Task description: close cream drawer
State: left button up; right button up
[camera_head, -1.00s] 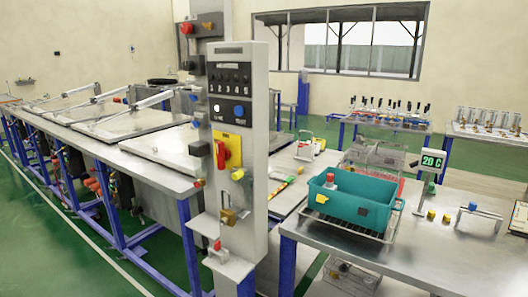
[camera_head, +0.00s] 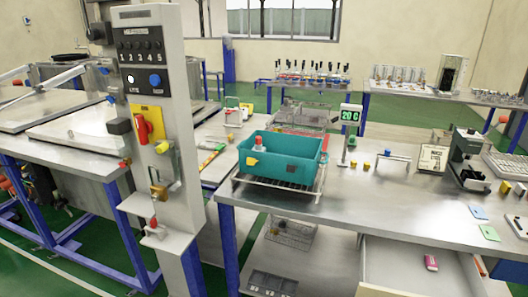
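The cream drawer (camera_head: 378,290) is at the lower right under the steel workbench (camera_head: 375,208). It is pulled out, and its inside shows below the bench's front edge. A small red-pink object (camera_head: 431,263) lies inside it. The drawer's lower front part is cut off by the picture's bottom edge. Neither of my grippers shows in the head view.
A control post (camera_head: 160,130) with buttons and a red switch stands at the left. A teal bin (camera_head: 282,158) sits on a wire rack on the bench. A temperature display (camera_head: 350,118) stands beside it. Green floor is open at the lower left.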

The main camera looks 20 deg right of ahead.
aim_at(389, 267)
jog(key=z, duration=1.85)
